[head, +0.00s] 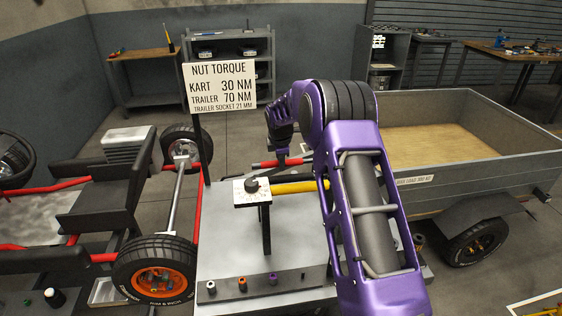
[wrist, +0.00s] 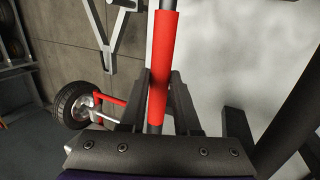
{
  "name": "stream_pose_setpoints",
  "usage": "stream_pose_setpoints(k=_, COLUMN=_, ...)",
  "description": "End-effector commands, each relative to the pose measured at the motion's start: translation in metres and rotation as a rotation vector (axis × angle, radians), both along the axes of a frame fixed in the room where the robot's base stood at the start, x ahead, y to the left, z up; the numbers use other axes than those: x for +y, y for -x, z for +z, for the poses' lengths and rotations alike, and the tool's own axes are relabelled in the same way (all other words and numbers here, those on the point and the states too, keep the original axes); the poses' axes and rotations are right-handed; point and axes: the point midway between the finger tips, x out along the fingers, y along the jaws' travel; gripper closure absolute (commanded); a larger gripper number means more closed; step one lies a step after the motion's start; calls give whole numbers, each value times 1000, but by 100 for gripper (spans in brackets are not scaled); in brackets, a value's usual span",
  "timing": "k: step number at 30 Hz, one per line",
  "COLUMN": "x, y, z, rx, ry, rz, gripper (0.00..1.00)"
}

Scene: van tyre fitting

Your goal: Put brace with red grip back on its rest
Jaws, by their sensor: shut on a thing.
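The brace's red grip (wrist: 163,65) runs upright through the wrist view, between the two dark fingers of my gripper (wrist: 160,95). My gripper is shut on it. A grey metal shaft shows at its upper and lower ends; the rest of the brace is out of that view. In the head view a red bar (head: 264,164) shows beside my gripper, above the far side of the grey bench (head: 222,250), and my arm covers much of it. I cannot tell which part is the brace's rest.
A dial tool with a yellow handle (head: 294,187) sits on a dark stand on the bench. Coloured sockets (head: 242,284) line the bench's front edge. A torque sign (head: 219,87) stands behind. The kart (head: 110,205) is left, the trailer (head: 480,165) right.

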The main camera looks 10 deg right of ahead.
Motion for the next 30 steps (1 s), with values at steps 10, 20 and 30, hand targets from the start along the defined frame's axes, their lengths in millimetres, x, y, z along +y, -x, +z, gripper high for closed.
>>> stream_pose_setpoints(k=10, x=0, y=-1, z=2, rx=-4, ry=0, rz=0, gripper=100)
stream_pose_setpoints(k=20, x=0, y=-1, z=0, rx=-3, ry=0, rz=0, gripper=100)
stream_pose_setpoints(k=30, x=0, y=-1, z=-9, rx=-3, ry=0, rz=-1, gripper=100)
